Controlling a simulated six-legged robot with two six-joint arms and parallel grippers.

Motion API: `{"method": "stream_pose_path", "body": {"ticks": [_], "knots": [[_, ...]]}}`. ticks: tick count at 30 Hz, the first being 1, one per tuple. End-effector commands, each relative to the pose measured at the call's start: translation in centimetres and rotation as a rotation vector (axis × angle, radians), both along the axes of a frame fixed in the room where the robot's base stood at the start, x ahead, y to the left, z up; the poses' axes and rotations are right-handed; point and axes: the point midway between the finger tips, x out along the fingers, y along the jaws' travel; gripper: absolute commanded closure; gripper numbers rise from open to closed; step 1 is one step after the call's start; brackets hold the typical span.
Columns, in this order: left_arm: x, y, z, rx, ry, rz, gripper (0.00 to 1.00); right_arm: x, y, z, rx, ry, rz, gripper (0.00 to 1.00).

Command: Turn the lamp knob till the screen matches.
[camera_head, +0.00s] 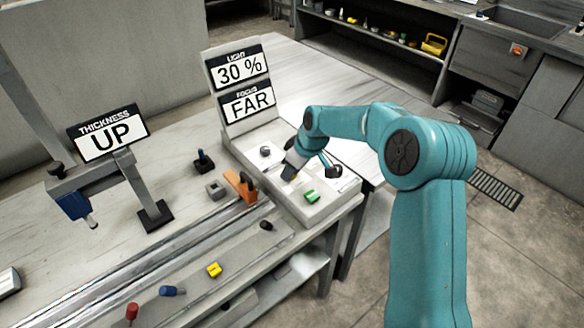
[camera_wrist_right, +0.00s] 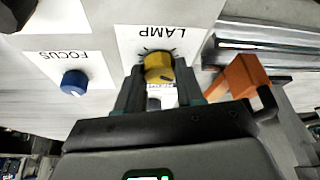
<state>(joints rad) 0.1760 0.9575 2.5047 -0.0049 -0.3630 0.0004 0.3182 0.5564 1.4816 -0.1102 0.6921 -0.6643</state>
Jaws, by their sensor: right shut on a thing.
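The lamp knob (camera_wrist_right: 158,66) is yellow and sits on a white plate marked LAMP in the right wrist view. My right gripper (camera_wrist_right: 158,88) has its two fingers on either side of the knob and is shut on it. In the head view my right gripper (camera_head: 291,170) reaches down onto the pale panel box (camera_head: 334,190) and hides the knob. The screen (camera_head: 238,70) stands upright behind the box and reads LIGHT 30 % above FOCUS FAR. My left gripper is not in view.
A blue focus knob (camera_wrist_right: 74,82) is beside the lamp plate. A green piece (camera_head: 312,196) lies on the box. An orange block (camera_head: 241,188) stands close to the box's left side. A THICKNESS UP sign (camera_head: 108,134) is at left. Small coloured parts lie along the front of the bench.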

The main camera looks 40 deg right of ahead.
Motion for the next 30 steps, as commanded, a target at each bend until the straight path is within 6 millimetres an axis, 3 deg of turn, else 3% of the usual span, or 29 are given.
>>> {"method": "stream_pose_path", "body": {"ticks": [17, 18, 20, 30], "knots": [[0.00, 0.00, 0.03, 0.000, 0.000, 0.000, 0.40, 0.01, -0.01, -0.03, -0.002, 0.000, 0.034, 0.94], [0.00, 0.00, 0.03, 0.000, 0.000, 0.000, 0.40, 0.01, -0.01, -0.03, -0.002, 0.000, 0.034, 0.53], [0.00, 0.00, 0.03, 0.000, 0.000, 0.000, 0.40, 0.01, -0.01, -0.03, -0.001, 0.001, 0.033, 0.37], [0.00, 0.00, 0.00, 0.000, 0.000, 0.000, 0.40, -0.08, -0.07, 0.34, -0.001, -0.002, 0.033, 0.37]]}}
